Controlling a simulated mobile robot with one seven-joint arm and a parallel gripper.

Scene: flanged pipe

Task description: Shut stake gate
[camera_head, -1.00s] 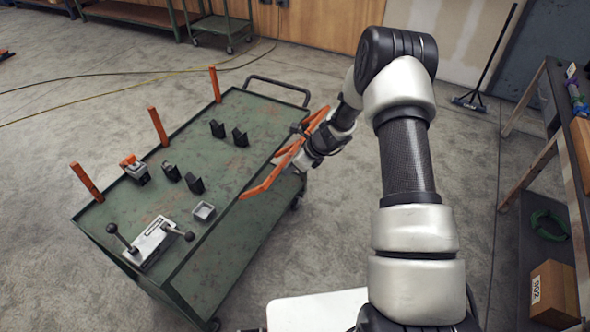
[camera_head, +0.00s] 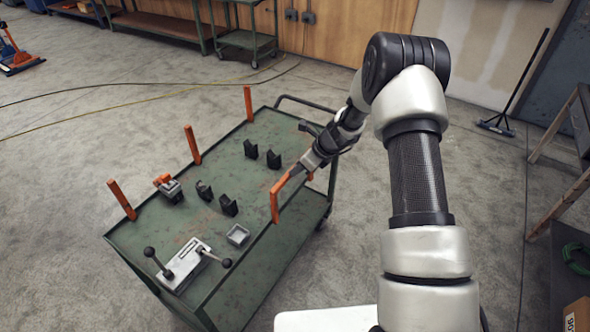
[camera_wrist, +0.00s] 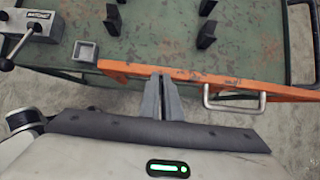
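The orange stake gate (camera_head: 275,206) is along the right long side of the green cart (camera_head: 150,240), partly hidden by my gripper and arm. In the wrist view its orange bar (camera_wrist: 268,86) runs across the picture close along the cart's edge, with a silver handle (camera_wrist: 235,104) on its near side. My gripper (camera_head: 293,172) is at the gate; its fingers (camera_wrist: 165,78) look shut together, with their tips at the bar left of the handle. They are not around the handle. I cannot tell whether a gap remains between gate and cart edge.
Three orange stakes (camera_head: 192,145) stand along the cart's far left side. On the deck are a lever box (camera_head: 184,264), a small square tray (camera_head: 237,235), several black blocks (camera_head: 274,160) and an orange-and-grey clamp (camera_head: 170,188). Floor is clear left of the cart.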

